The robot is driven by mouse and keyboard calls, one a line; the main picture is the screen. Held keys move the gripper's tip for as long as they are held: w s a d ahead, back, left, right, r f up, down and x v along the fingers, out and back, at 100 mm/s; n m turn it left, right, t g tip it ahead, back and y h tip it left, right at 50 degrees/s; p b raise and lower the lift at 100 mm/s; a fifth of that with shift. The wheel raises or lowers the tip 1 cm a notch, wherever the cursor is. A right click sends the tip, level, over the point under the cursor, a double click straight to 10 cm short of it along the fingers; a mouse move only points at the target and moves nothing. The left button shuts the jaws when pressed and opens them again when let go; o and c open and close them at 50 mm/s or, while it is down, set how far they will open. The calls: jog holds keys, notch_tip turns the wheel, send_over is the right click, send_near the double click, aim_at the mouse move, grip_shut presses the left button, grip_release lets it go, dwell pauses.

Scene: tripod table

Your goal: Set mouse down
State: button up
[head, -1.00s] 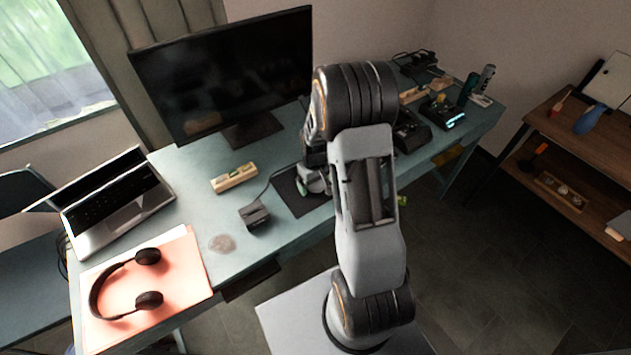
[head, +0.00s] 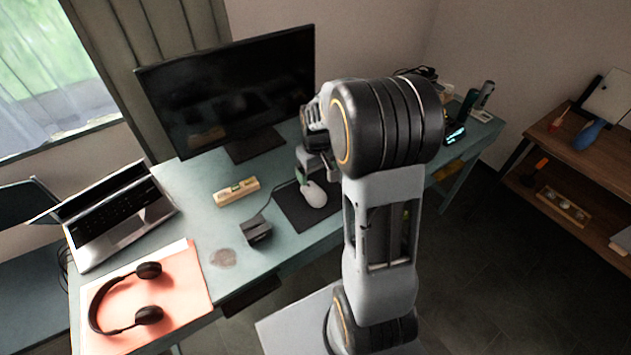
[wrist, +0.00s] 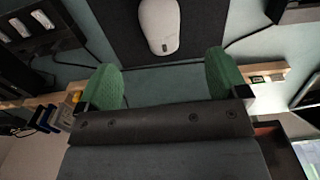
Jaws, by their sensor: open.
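The white mouse (head: 313,194) lies on the dark mouse pad (head: 295,214) on the desk, in front of the monitor. It also shows in the wrist view (wrist: 160,24) at the top centre, on the dark pad (wrist: 119,30). My gripper (wrist: 165,80) has its two green fingertips spread wide, with nothing between them. The mouse is beyond the fingertips and apart from them. In the head view my gripper (head: 302,178) is just behind the mouse, mostly hidden by my arm.
A monitor (head: 230,85) stands behind the pad. A level-like block (head: 237,192) and a dark small device (head: 256,231) are to the left. A laptop (head: 120,215) and headphones (head: 125,300) are further left. The desk's front middle is clear.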

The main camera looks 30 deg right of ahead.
jog(key=s+a+r+t, duration=0.1)
jog(key=s+a+r, duration=0.4)
jog(key=s, duration=0.2)
jog(key=s+a+r+m+t, duration=0.1)
jog(key=s+a+r+t, duration=0.1)
jog(key=s+a+r, duration=0.3)
jog(key=shift+s+t, duration=0.3)
jog(key=shift+s, duration=0.85)
jog(key=shift+r, duration=0.1)
